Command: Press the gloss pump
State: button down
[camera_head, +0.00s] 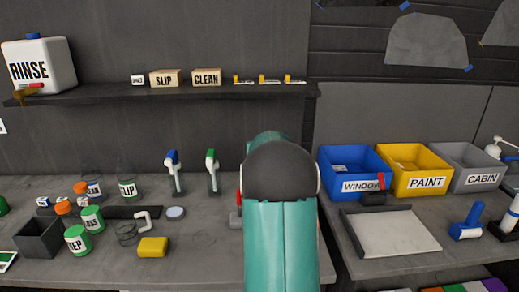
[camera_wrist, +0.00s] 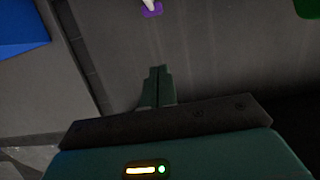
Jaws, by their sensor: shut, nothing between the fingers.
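A green-and-white bottle (camera_head: 92,219) on the left bench has a partly hidden label whose visible letters read "OSS". A white pump-topped bottle (camera_head: 494,148) stands at the far right beyond the bins, with no readable label. I cannot tell which of these is the gloss pump. My gripper (camera_wrist: 158,70) is shut and empty in the wrist view, with its fingertips together over dark grey surface. In the head view my teal arm hides the gripper. A small purple thing with a white part (camera_wrist: 151,9) shows at the wrist view's top edge, beyond the fingertips.
Blue (camera_head: 335,158), yellow (camera_head: 425,158) and grey (camera_head: 473,158) bins stand on the right bench behind a shallow tray (camera_head: 375,257). Blue (camera_head: 172,158) and green (camera_head: 211,158) spray heads stand left of my arm. A yellow sponge (camera_head: 153,247) lies near the left bench's front.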

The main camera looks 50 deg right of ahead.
jog(key=shift+d, duration=0.2)
jog(key=x, duration=0.9)
jog(key=shift+w+d+f, duration=0.2)
notch_tip(320, 180, down, 3)
jog(key=shift+f, duration=0.45)
